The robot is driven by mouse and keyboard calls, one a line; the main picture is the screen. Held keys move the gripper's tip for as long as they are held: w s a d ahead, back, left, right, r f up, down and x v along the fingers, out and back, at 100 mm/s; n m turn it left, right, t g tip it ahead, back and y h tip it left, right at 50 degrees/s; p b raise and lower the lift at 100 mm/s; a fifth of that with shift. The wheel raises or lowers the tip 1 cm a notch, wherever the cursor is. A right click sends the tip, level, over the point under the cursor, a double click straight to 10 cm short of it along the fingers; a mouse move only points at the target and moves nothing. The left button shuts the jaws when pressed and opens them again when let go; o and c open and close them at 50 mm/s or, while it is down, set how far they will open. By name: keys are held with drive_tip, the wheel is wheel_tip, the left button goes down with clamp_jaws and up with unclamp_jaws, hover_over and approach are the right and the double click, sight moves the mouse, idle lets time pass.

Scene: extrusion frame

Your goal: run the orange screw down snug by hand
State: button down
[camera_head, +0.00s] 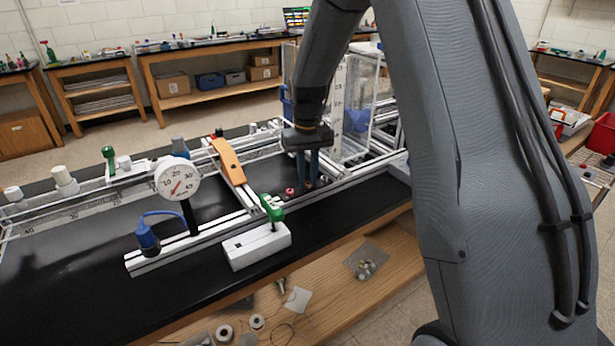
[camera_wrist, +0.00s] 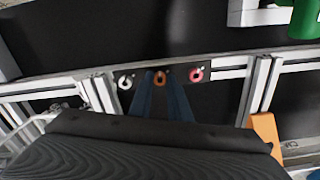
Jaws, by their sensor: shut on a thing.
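The orange screw (camera_wrist: 161,77) shows in the wrist view between the two blue fingertips of my gripper (camera_wrist: 160,84). It is the middle one of three ringed screws on a dark plate against the aluminium rail. My gripper is shut on the orange screw. A white screw (camera_wrist: 125,82) is to its left and a pink-red screw (camera_wrist: 196,74) to its right, both clear of the fingers. In the head view my gripper (camera_head: 307,178) points down at the rail, with the red screw (camera_head: 290,192) just to its left. There the fingers mostly hide the orange screw.
An orange bar (camera_head: 228,160) lies across the frame to the left. A round dial (camera_head: 177,179) stands further left. A white block with a green clamp (camera_head: 257,247) sits in front. A clear panelled box (camera_head: 360,105) stands behind my gripper. Black tabletop in front is mostly free.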

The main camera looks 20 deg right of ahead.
sight(308, 186)
drive_tip(key=shift+r+m, duration=0.15)
drive_tip(key=shift+m, duration=1.55)
drive_tip(key=shift+w, duration=0.1)
drive_tip(key=c, duration=1.6)
unclamp_jaws()
drive_tip(key=shift+c, duration=0.2)
wheel_tip(308, 186, up, 8)
drive_tip(key=b, duration=0.2)
